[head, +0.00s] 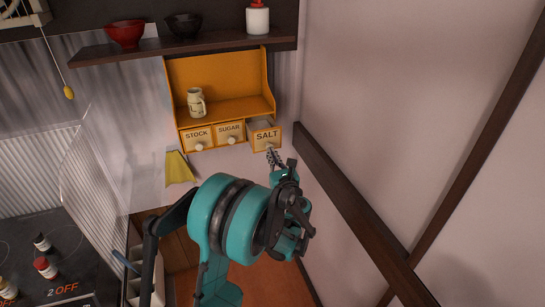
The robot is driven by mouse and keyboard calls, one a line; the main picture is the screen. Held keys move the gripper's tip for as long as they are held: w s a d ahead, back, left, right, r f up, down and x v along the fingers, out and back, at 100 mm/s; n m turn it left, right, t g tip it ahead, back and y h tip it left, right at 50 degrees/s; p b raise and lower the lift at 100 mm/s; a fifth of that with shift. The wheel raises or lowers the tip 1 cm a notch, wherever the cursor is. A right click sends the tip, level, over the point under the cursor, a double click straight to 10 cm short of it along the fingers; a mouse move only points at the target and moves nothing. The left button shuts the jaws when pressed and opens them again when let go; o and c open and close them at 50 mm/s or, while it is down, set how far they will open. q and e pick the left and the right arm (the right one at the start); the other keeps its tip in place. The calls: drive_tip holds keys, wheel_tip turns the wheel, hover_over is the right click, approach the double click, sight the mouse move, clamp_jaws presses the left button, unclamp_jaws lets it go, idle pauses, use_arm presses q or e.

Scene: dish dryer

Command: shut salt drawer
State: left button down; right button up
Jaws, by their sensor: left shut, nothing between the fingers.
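The salt drawer (266,138) is the right one of three small labelled drawers at the bottom of the orange wall shelf (222,72). It sticks out further than the stock drawer (197,138) and the sugar drawer (230,132), so it stands partly open. My left gripper (273,157) is shut and empty, with its fingertips just below the salt drawer's front, by its knob. Whether it touches the drawer I cannot tell. My right gripper does not show.
Above, a dark wall shelf (180,51) holds a red bowl (125,33), a dark bowl (184,25) and a white bottle (257,18). A dark wooden beam (350,205) runs along the right wall.

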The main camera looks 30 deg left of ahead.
sight(265, 142)
use_arm(q)
drive_tip(key=x, duration=0.9)
drive_tip(key=shift+a+f, duration=0.2)
drive_tip(key=shift+s+r, duration=0.1)
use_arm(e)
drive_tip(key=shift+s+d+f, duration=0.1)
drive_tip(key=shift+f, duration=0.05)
use_arm(q)
drive_tip(key=shift+s+d+f+b, duration=0.25)
drive_tip(key=shift+d+b, duration=0.1)
drive_tip(key=p+v, duration=0.1)
drive_tip(key=v, duration=1.2)
drive_tip(key=shift+p, duration=0.4)
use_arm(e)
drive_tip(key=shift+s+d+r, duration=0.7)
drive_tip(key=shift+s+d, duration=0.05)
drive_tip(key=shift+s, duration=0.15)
